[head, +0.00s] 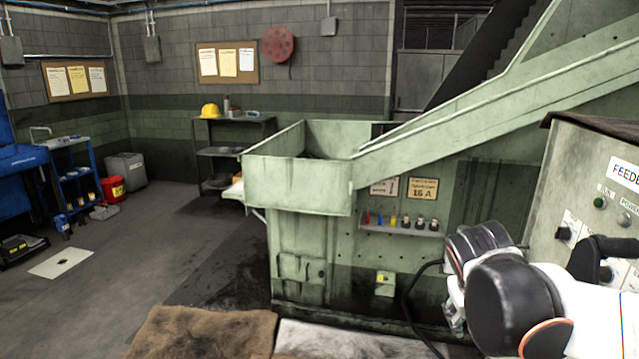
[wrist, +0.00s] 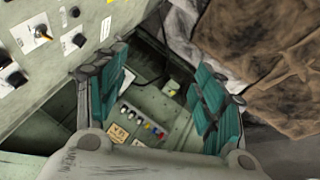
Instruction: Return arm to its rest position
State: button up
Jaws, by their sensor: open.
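My arm (head: 515,300) shows at the lower right of the head view, white and black, bent in front of the feeder control box (head: 574,180). My gripper (wrist: 160,98) shows in the wrist view with its two teal-padded fingers spread wide apart. Nothing is between the fingers.
The green bolt former (head: 300,240) with its hopper and sloping chute fills the middle. A small shelf (head: 400,231) on it holds several coloured items. A brown cloth (head: 200,333) and a pale one lie at the front. Open floor (head: 150,240) is at the left.

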jog(key=s+a+t+y, duration=0.2)
jog(key=s+a+y, duration=0.2)
jog(key=s+a, duration=0.6)
jog(key=s+f, duration=0.1)
jog(key=s, duration=0.2)
jog(key=shift+m, duration=0.4)
